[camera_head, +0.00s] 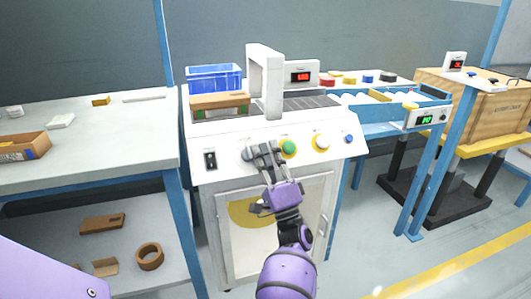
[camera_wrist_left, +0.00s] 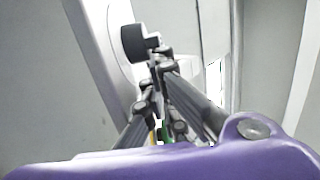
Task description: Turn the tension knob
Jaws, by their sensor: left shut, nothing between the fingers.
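A white machine's sloped control panel (camera_head: 220,176) carries a dark grey knob (camera_head: 248,154), which I take to be the tension knob; no label is readable. A dark round knob (camera_wrist_left: 132,43) with a small protruding piece shows at the upper left in the left wrist view. My left gripper (camera_head: 265,149) is shut and empty at the panel, just right of the grey knob and left of the green button. Its fingertips (camera_wrist_left: 160,62) appear close to the dark knob; I cannot tell if they touch. My right gripper is not in view.
On the panel, a black switch (camera_head: 210,160) is left of the knob; a green button (camera_head: 288,147), a yellow-ringed white control (camera_head: 321,141) and a blue button (camera_head: 349,139) are to the right. A white arch (camera_head: 263,75) and blue bin (camera_head: 214,75) stand above.

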